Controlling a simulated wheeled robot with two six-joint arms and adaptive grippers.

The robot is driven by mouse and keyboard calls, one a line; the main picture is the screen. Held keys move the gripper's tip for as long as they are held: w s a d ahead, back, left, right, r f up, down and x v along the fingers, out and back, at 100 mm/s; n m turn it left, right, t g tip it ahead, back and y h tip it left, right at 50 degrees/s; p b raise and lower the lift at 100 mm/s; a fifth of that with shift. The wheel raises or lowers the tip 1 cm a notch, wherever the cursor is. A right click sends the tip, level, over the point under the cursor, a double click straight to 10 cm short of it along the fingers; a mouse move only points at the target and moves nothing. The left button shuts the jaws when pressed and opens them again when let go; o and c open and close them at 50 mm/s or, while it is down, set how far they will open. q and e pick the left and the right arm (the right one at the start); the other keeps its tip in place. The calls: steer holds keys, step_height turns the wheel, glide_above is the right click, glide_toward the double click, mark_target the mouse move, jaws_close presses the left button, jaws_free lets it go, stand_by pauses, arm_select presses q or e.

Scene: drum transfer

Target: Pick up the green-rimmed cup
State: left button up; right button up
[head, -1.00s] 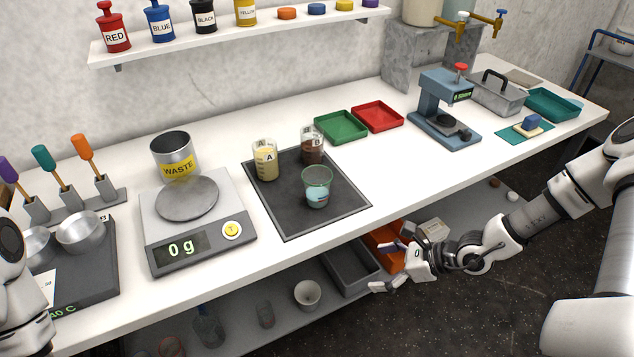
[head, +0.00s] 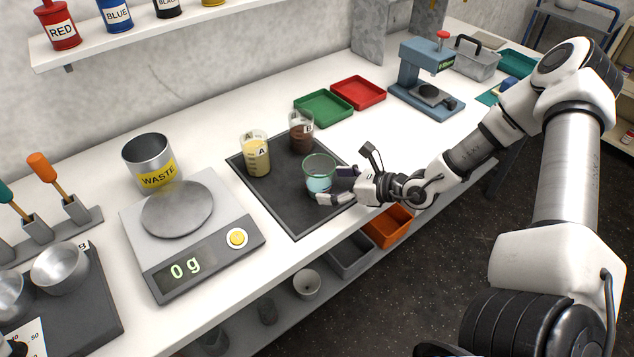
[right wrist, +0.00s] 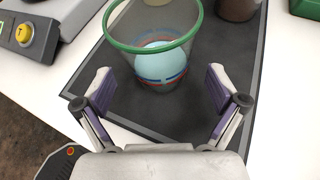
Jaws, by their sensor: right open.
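The green-rimmed cup (head: 319,174) stands upright on the dark mat (head: 296,222) on the bench, with pale blue liquid inside. It also shows in the right wrist view (right wrist: 158,50), just beyond the fingertips and between their lines. My right gripper (head: 340,184) is open and empty, low at the front right side of the cup. In the right wrist view its two fingers (right wrist: 163,84) are spread wide on either side, pointing at the cup. The fingers do not appear closed on it. My left gripper is out of view.
Beaker A (head: 256,154) with yellow content and beaker B (head: 301,132) with brown content stand behind the cup on the mat. A scale (head: 197,242) is at left, with a waste can (head: 149,163) behind it. Green (head: 323,108) and red (head: 358,93) trays lie behind right.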

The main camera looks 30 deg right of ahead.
mark_target(330, 184)
steer(key=shift+x, duration=1.85)
steer(key=shift+s+r, duration=0.1)
steer(key=c, duration=1)
steer(key=shift+o, duration=0.2)
steer(key=shift+r, duration=0.1)
